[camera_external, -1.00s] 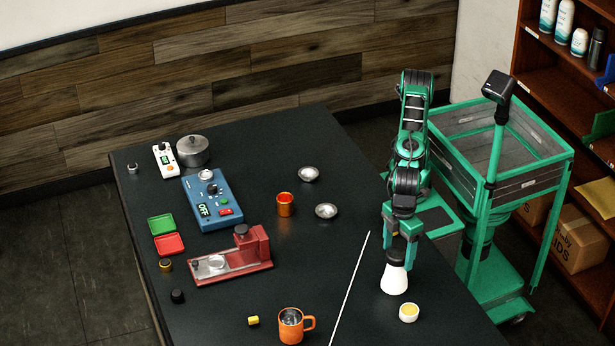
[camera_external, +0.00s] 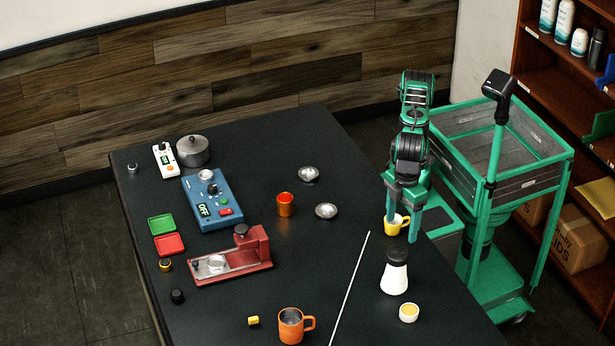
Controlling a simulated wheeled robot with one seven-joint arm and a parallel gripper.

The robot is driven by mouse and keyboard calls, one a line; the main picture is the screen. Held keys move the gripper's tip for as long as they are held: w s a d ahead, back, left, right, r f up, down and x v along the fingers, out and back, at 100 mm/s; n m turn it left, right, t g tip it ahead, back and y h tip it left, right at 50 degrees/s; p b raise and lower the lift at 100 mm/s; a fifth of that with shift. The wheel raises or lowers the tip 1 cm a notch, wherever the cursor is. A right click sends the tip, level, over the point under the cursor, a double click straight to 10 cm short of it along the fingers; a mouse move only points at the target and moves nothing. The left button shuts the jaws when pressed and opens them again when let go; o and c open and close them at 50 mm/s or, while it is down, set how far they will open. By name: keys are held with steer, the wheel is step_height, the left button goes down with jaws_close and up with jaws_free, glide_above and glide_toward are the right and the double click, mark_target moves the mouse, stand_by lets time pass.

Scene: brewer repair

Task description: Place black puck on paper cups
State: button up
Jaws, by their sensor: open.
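The white paper cups (camera_external: 394,281) stand as a tapered, upside-down stack at the front right of the dark table. A black puck (camera_external: 397,256) sits on top of the stack and looks upright. My gripper (camera_external: 402,230) is open, behind and above the stack, apart from the puck. A yellow mug (camera_external: 395,225) shows between its fingers; I cannot tell whether they touch it.
A small white cup with yellow content (camera_external: 409,312) stands right of the stack. A thin white rod (camera_external: 349,288) lies to its left. An orange mug (camera_external: 291,326) and a yellow block (camera_external: 253,320) are at the front. A small black cylinder (camera_external: 177,296) sits farther left.

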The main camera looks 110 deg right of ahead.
steer(key=shift+r, duration=0.65)
steer(key=w+d+f+m, duration=0.1)
steer(key=w+d, duration=0.4)
steer(key=d, duration=0.6)
steer(key=w+d+f+m, duration=0.1)
steer(key=w+d, duration=0.3)
steer(key=d, duration=0.7)
steer(key=s+d+f+m, duration=0.1)
steer(key=d+f, duration=0.1)
steer(key=d, duration=0.7)
steer(key=d+f+m, duration=0.1)
steer(key=d+f, duration=0.1)
steer(key=d, duration=0.8)
steer(key=s+d+f+m, duration=0.1)
steer(key=s+d+f, duration=0.2)
steer(key=s+d, duration=0.3)
steer(key=s+d+f+m, duration=0.1)
steer(key=s+d+f, duration=0.15)
steer(key=d, duration=0.65)
steer(key=s+d+f, duration=0.2)
steer(key=s+f, duration=0.1)
steer(key=s, duration=0.3)
steer(key=s+d+f+m, duration=0.1)
steer(key=s+d+f, duration=0.2)
steer(key=s, duration=0.3)
steer(key=s+d+f+m, duration=0.1)
steer(key=s+d+f, duration=0.2)
steer(key=s, duration=0.3)
steer(key=shift+f, duration=0.55)
